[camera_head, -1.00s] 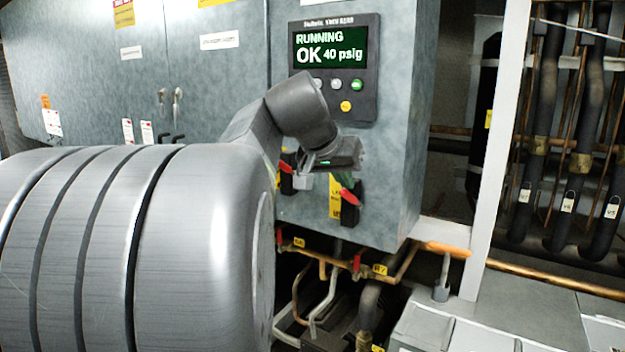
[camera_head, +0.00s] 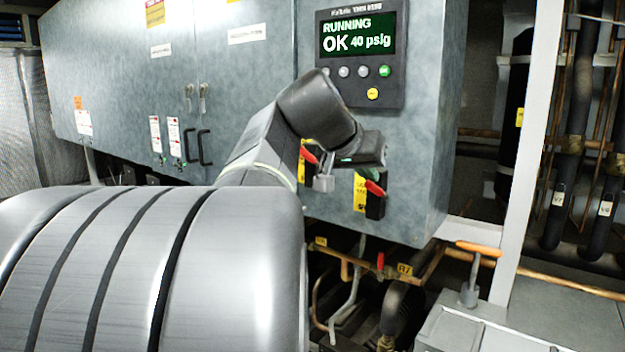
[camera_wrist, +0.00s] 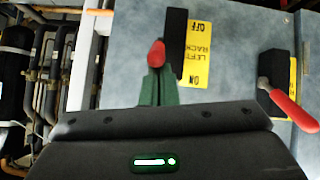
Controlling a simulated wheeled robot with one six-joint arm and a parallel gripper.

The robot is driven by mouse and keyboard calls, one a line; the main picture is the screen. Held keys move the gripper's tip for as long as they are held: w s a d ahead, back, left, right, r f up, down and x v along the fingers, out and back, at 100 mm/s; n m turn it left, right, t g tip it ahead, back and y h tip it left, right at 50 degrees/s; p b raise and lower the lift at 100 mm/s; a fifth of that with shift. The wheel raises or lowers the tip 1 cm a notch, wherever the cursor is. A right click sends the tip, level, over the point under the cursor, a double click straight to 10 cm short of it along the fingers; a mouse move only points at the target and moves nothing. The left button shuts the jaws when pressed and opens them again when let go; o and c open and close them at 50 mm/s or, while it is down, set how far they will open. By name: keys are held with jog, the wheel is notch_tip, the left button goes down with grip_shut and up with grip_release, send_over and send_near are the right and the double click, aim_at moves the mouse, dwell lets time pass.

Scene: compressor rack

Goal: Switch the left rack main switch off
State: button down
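The left rack main switch is a black box with a red handle (camera_wrist: 156,53) and a yellow OFF / LEFT RACK / ON label (camera_wrist: 197,50), upside down in the wrist view. In the head view it appears to be the right-hand switch (camera_head: 374,200) low on the grey cabinet front. My gripper (camera_wrist: 157,80) has green fingers close together, their tips right at the red handle. I cannot tell whether the handle lies between them. How far the handle is turned is unclear.
Above is a display (camera_head: 358,36) reading RUNNING, OK, 40 psig. Pipes and an orange-handled valve (camera_head: 478,250) are below and right.

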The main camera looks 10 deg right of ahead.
notch_tip(320, 180, down, 11)
jog(key=s+a+t+h+b, duration=0.1)
jog(key=t+h+b, duration=0.4)
jog(key=b, duration=2.9)
jog(key=shift+s+a+r+h+b, duration=0.2)
jog(key=shift+a+h+b, duration=0.15)
jog(key=shift+h, duration=0.35)
